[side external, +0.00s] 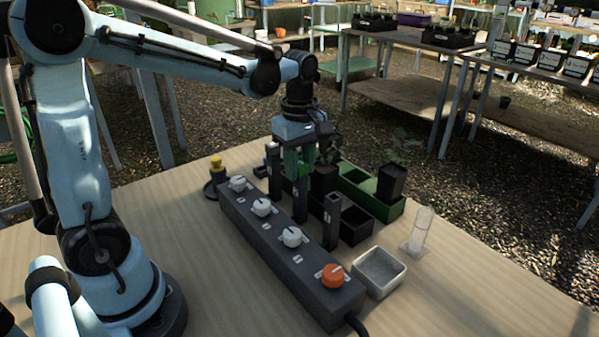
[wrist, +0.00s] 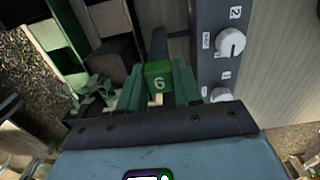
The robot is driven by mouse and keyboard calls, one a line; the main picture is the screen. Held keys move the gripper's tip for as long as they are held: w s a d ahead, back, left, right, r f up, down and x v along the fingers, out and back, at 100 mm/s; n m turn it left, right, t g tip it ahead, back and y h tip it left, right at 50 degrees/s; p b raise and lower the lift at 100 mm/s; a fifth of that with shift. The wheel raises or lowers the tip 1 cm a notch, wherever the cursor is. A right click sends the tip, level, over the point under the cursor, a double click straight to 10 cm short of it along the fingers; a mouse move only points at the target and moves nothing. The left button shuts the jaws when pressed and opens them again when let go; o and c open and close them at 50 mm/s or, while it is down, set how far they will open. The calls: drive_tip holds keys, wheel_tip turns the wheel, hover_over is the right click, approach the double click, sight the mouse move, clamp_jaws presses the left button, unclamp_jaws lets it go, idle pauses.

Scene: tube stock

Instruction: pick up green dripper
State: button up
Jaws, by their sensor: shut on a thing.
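The green dripper (wrist: 158,82) shows in the wrist view as a green block with a white 6 on its top face. My gripper (wrist: 157,88) has its green fingers on either side of it, shut on it. In the side view my gripper (side external: 299,163) points down behind the dark panel, among the dark upright posts. There the fingers hide most of the dripper, and I cannot tell whether its lower end is clear of what is below.
A dark panel (side external: 275,247) with several knobs runs close beside my gripper. Dark posts (side external: 331,222), a black pot (side external: 391,184) and a green trough (side external: 357,177) crowd the area. A white dish (side external: 379,272) and clear tube (side external: 420,232) stand right. The front right tabletop is clear.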

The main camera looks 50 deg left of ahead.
clamp_jaws()
drive_tip(key=shift+r, duration=0.1)
drive_tip(key=shift+r, duration=0.55)
drive_tip(key=r, duration=0.3)
drive_tip(key=shift+s+d+r, duration=0.1)
drive_tip(key=shift+d, duration=0.15)
drive_tip(key=s+d+r, duration=0.4)
drive_tip(key=d+r, duration=0.2)
drive_tip(key=d, duration=0.4)
drive_tip(key=m, duration=1.8)
hover_over(300, 164)
drive_tip(key=f, duration=0.5)
drive_tip(key=shift+w+a+f, duration=0.1)
drive_tip(key=shift+w+a, duration=0.05)
drive_tip(key=shift+w, duration=0.1)
drive_tip(key=shift+f, duration=2.35)
